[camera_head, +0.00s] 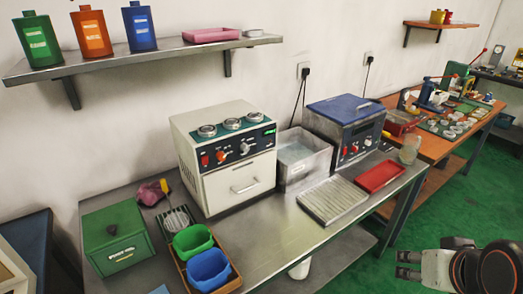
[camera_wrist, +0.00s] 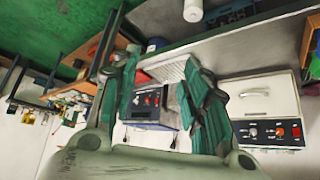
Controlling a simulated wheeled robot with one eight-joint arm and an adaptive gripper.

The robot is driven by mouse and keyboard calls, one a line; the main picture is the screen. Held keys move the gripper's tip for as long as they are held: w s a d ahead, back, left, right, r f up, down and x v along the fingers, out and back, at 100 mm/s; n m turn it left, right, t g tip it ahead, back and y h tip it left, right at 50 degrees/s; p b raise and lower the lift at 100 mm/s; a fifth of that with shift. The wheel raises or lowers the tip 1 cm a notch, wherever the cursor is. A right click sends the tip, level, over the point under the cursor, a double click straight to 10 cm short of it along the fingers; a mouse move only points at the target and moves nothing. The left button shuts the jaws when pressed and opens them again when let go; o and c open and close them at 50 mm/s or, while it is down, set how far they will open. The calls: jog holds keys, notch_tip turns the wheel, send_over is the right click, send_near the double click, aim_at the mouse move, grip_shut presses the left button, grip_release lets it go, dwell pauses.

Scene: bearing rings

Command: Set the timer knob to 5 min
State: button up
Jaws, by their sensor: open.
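The white machine (camera_head: 225,150) stands on the steel bench with red and dark knobs (camera_head: 243,148) and a lit green display on its front panel. The blue-lidded machine (camera_head: 345,125) to its right also has a panel with a red-and-white knob (camera_head: 368,141). Labels are too small to read, so I cannot tell which knob is the timer or where it points. My gripper (camera_head: 408,265) is at the lower right, in front of the bench and apart from both machines. In the wrist view, upside down, the fingers (camera_wrist: 160,62) are spread and empty, with both panels beyond.
A steel basin (camera_head: 303,170) stands between the machines. A ribbed tray (camera_head: 332,200) and red tray (camera_head: 380,177) lie in front. A green box (camera_head: 117,238) and green and blue bins (camera_head: 208,270) occupy the bench's left. Open green floor (camera_head: 440,205) lies right of the bench.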

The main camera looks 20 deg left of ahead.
jog(key=w+a+r+n+y+p, duration=0.35)
jog(key=w+a+n+y, duration=0.2)
jog(key=w+a, duration=0.95)
jog(key=n+y+b, duration=0.2)
jog(key=n+y, duration=0.1)
jog(key=y, duration=0.2)
send_near(247, 150)
jog(key=x, duration=0.7)
jog(key=shift+w+a+f, duration=0.15)
jog(key=shift+a, duration=0.15)
grip_shut()
